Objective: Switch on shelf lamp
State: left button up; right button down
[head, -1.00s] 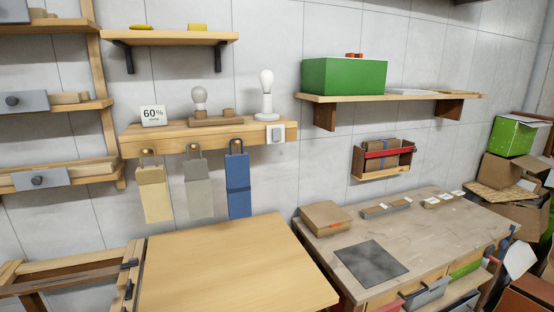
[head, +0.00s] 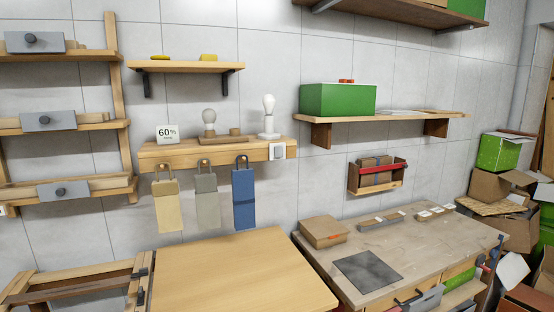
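A white lamp with a bare bulb (head: 268,117) stands at the right end of the wooden wall shelf (head: 190,157). A second bulb on a wooden base (head: 209,121) stands to its left. Neither bulb visibly glows, though the bulbs are small in the picture. Neither of my grippers is in view.
A light wooden table (head: 235,270) and a workbench (head: 420,245) stand below. A green box (head: 338,100) sits on the right shelf (head: 400,118). Cardboard boxes (head: 490,185) crowd the far right.

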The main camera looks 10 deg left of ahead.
aim_at(278, 150)
jog(key=u, duration=0.7)
jog(key=i, duration=1)
